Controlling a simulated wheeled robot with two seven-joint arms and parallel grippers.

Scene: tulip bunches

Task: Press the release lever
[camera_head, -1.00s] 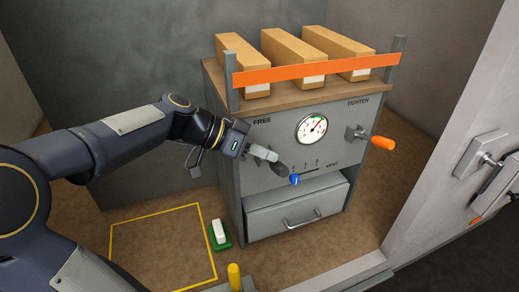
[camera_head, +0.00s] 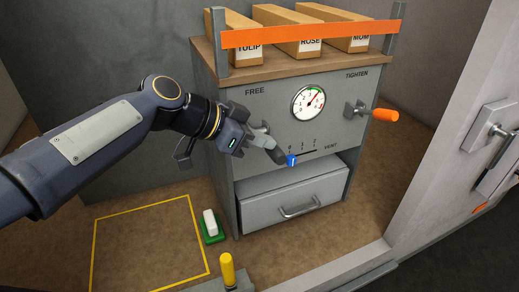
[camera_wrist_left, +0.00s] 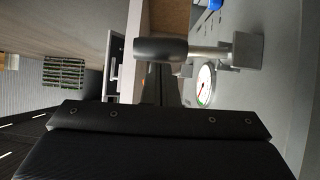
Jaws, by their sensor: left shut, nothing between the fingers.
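My left gripper (camera_head: 275,152) is shut and empty in front of the cabinet's grey panel. In the head view its tips overlap the left side of the blue vent slider (camera_head: 291,160); I cannot tell whether they touch. No lever is labelled as the release lever. A lever with an orange handle (camera_head: 384,115) sits at the panel's right, under TIGHTEN, apart from the gripper. The left wrist view shows a dark handle (camera_wrist_left: 160,50) on a metal stem; I cannot tell which lever this is. My right gripper is out of view.
The panel holds a round gauge (camera_head: 308,102) above a drawer (camera_head: 293,196). Labelled boxes (camera_head: 307,38) stand behind an orange bar (camera_head: 312,33). A white block on a green base (camera_head: 211,228) and a yellow post (camera_head: 227,269) stand below. The yellow-outlined floor area (camera_head: 148,250) is clear.

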